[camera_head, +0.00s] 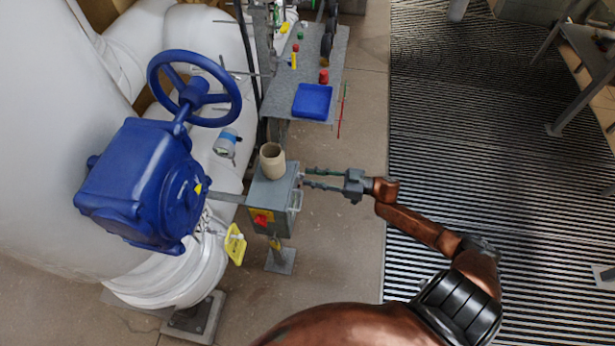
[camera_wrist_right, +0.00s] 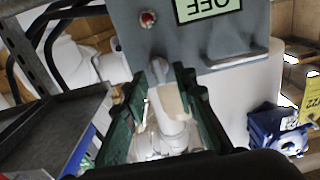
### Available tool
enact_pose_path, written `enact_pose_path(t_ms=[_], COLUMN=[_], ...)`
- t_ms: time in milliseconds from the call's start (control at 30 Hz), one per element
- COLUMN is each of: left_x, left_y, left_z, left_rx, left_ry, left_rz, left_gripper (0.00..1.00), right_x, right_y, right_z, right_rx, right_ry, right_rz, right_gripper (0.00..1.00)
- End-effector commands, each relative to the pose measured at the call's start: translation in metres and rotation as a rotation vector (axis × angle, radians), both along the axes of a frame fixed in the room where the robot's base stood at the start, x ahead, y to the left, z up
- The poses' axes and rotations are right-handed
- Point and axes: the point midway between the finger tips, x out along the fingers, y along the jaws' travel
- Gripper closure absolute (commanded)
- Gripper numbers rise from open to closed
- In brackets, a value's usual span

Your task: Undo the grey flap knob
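The grey box (camera_head: 268,205) stands on a post at the middle of the head view, with a red switch on a yellow plate on its front. In the right wrist view the grey box (camera_wrist_right: 205,45) shows a red button, an upside-down OFF label and a long edge handle. A small grey knob (camera_wrist_right: 158,70) stands out from its lower edge. My right gripper (camera_head: 306,179) is at the box's right side. In the wrist view its two green fingers (camera_wrist_right: 160,98) are apart, one either side of the knob; I cannot tell whether they touch it. My left gripper is not in view.
A beige cup (camera_head: 272,161) stands on top of the box. A blue valve (camera_head: 150,185) with a handwheel is to the left. A grey table (camera_head: 300,72) with a blue tray (camera_head: 312,101) is behind. Floor grating (camera_head: 450,130) to the right is clear.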

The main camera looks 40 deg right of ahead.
Motion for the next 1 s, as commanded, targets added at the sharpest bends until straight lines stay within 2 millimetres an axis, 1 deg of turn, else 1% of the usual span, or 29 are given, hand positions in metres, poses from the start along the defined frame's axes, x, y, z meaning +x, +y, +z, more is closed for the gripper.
enact_pose_path(t_ms=[133, 433, 800, 1000], left_x=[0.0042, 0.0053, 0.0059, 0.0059], left_y=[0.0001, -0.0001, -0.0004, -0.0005], left_z=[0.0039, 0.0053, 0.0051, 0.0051], left_rx=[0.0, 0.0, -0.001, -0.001], left_ry=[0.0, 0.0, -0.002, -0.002], left_rz=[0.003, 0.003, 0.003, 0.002], left_gripper=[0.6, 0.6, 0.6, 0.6], right_x=[0.0082, 0.0094, 0.0092, 0.0091], right_y=[0.0065, 0.0076, 0.0075, 0.0075], right_z=[-0.0007, -0.0002, -0.0005, -0.0006], right_rx=[0.0, -0.001, -0.001, -0.001], right_ry=[0.0, 0.001, 0.001, 0.001], right_rz=[-0.001, -0.002, -0.002, -0.002], right_gripper=[0.75, 0.75, 1.0, 1.0])
